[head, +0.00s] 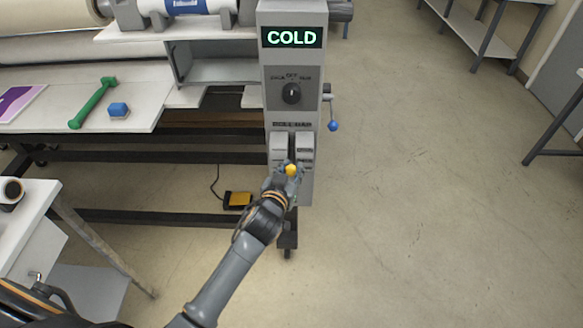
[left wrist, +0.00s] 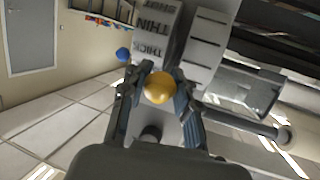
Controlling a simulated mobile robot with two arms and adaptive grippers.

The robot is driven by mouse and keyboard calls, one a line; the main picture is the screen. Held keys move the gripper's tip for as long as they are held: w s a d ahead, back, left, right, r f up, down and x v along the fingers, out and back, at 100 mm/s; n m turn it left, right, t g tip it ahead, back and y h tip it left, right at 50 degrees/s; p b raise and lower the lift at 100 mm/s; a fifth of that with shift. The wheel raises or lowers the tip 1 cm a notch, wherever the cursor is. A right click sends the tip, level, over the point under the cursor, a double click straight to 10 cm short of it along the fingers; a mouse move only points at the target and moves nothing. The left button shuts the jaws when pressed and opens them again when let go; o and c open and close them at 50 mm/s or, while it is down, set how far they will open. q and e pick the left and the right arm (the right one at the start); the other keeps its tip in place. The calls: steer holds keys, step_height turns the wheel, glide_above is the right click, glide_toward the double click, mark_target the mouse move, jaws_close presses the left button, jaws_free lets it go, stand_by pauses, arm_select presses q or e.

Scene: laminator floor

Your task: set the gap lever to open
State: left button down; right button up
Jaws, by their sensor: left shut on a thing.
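The gap lever's yellow knob (head: 291,170) is at the lower front of the grey control column (head: 293,108), in the slot between two label plates. My left gripper (head: 288,172) is shut on this knob. In the left wrist view the yellow knob (left wrist: 159,88) sits between the two fingers of my left gripper (left wrist: 158,92). A label plate (left wrist: 155,35) beside the slot reads SHUT, THIN and THICK there. Part of the lever behind the knob is hidden. My right gripper is not in view.
A blue-knobbed crank (head: 333,125) sticks out from the column's right side. A dial (head: 291,93) sits under the COLD display (head: 292,38). A yellow pedal (head: 238,199) lies on the floor below. Open floor stretches to the right.

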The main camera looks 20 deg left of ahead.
arm_select(q)
steer(key=r, duration=0.2)
steer(key=w+r+p, duration=0.1)
steer(key=shift+w+a+r+p, duration=0.2)
steer(key=shift+r+p, duration=0.1)
steer(key=shift+r, duration=0.05)
steer(key=shift+w+a+r+p, duration=0.15)
steer(key=shift+w+r+p, duration=0.35)
steer(key=shift+w, duration=0.05)
steer(key=c, duration=1)
jaws_free()
steer(key=shift+s, duration=0.3)
steer(key=shift+f, duration=0.15)
